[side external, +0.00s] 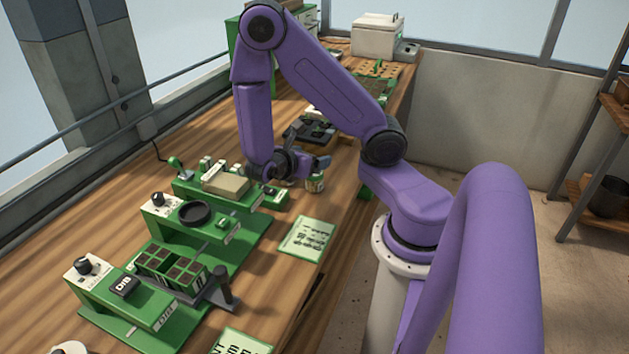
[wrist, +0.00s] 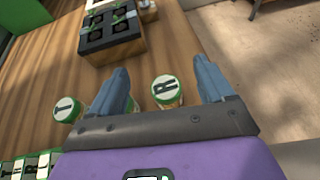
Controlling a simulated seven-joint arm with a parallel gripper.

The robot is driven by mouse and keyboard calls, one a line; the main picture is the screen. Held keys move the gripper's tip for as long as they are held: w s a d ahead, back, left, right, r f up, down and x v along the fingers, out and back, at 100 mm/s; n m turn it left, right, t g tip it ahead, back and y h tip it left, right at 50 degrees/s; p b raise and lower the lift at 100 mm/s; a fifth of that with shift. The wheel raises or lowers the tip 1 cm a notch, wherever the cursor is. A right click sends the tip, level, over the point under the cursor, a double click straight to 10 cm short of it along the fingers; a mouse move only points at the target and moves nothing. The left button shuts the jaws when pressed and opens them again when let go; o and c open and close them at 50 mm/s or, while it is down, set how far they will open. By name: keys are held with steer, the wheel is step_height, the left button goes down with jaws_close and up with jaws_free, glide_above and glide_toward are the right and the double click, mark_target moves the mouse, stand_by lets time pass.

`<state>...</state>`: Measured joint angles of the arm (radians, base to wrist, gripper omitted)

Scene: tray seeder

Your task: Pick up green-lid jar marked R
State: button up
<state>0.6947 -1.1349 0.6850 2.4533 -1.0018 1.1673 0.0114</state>
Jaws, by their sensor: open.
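The green-lid jar marked R (wrist: 165,88) stands on the wooden bench in the wrist view. Its lid has a green rim and a white top with a dark R. My gripper (wrist: 162,83) is open, with one blue-grey finger on each side of the R jar; I see a gap on both sides. In the side view a jar (side external: 315,183) shows beside my gripper (side external: 308,165), its letter too small to read. Another green-rimmed jar marked T (wrist: 66,108) stands to the left in the wrist view. A further green-rimmed jar is partly hidden behind the left finger.
A black tray with round wells (wrist: 110,35) sits on the bench beyond the fingers. Green machines with a black dish (side external: 196,213) and a seedling tray (side external: 172,268) fill the bench's left. A green card (side external: 306,238) lies near the bench's right edge.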

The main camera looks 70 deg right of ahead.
mark_target(315, 176)
steer(key=shift+d+f, duration=0.2)
steer(key=shift+f, duration=2.2)
steer(key=f, duration=0.1)
steer(key=d+f, duration=0.1)
steer(key=f, duration=0.1)
steer(key=shift+s+d, duration=0.1)
steer(key=shift+d, duration=0.2)
steer(key=shift+d+f, duration=0.25)
steer(key=shift+d, duration=0.3)
steer(key=c, duration=1.1)
steer(key=shift+r, duration=0.15)
